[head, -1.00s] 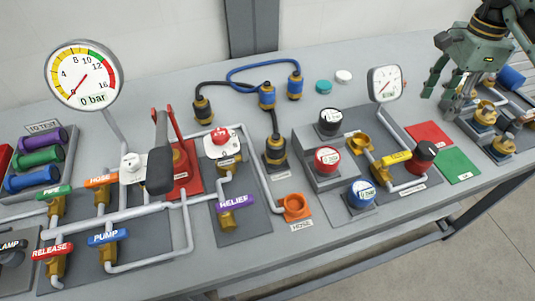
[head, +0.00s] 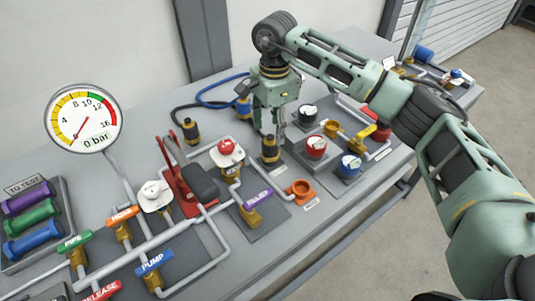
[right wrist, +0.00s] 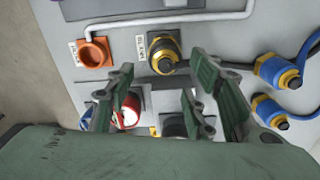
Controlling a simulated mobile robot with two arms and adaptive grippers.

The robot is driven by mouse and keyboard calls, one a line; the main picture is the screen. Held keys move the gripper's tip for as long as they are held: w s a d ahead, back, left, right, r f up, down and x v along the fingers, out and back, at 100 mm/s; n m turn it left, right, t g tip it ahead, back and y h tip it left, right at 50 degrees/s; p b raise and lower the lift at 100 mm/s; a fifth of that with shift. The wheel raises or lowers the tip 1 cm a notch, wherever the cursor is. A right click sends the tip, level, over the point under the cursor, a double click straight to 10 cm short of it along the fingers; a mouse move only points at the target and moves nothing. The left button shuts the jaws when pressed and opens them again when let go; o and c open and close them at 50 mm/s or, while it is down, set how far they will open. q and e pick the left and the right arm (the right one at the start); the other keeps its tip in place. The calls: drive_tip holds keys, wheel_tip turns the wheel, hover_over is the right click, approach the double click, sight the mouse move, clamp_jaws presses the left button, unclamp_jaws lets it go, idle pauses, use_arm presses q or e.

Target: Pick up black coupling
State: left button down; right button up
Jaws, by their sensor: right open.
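A black coupling with brass rings (head: 270,150) stands upright on a dark plate near the middle of the bench. It also shows in the right wrist view (right wrist: 164,52), just beyond the fingertips. A similar black-and-brass coupling (head: 191,130) stands farther left in the head view. My right gripper (head: 269,125) is open, fingers pointing down, above and close behind the nearer coupling. In the right wrist view its spread fingers (right wrist: 163,72) hold nothing. I cannot tell whether they touch the coupling. My left gripper is not in view.
Blue-and-brass couplings (right wrist: 278,70) on a blue hose lie beside the fingers. An orange port (head: 301,190), a red cap (head: 316,147) and a blue cap (head: 350,164) stand to the right. A pressure gauge (head: 84,118) and piping fill the left.

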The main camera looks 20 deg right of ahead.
sight(271, 137)
drive_tip(key=f, duration=0.1)
drive_tip(key=f+p, duration=0.1)
drive_tip(key=f, duration=0.1)
drive_tip(key=f+p, duration=0.1)
drive_tip(key=shift+a+f, duration=0.3)
drive_tip(key=shift+f, duration=0.55)
drive_tip(key=c, duration=0.9)
clamp_jaws()
